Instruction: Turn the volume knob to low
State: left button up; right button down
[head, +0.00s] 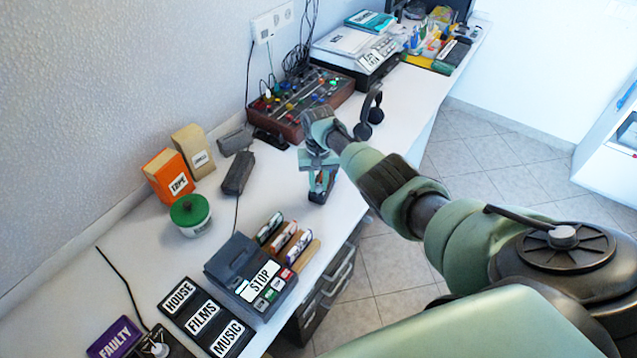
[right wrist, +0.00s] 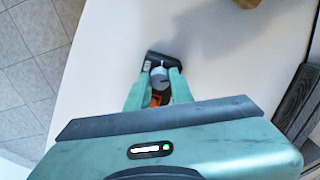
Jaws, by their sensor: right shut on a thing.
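My right gripper (head: 322,182) points down at the white desk, near its front edge. In the right wrist view its two green fingers (right wrist: 157,88) are closed around a small light grey piece (right wrist: 158,71). A dark block with small pale marks (right wrist: 164,60) and some orange show right by the fingertips. I cannot read the marks or tell for certain whether the held piece is the volume knob. A dark box with a pale, round knob (head: 158,349) is partly cut off at the lower left of the head view. My left gripper is not in view.
A wooden mixer box with coloured knobs (head: 308,105) and headphones (head: 369,115) stand behind the gripper. A grey STOP device (head: 232,268), a green-lidded tub (head: 190,212) and an orange TAPE box (head: 163,178) are nearer. The desk between tub and gripper is mostly clear.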

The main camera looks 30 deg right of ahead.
aim_at(318, 186)
dwell(0.8)
jog(key=c, duration=1.2)
grip_release()
jog(key=shift+r+p, duration=0.55)
jog(key=shift+r, duration=3.4)
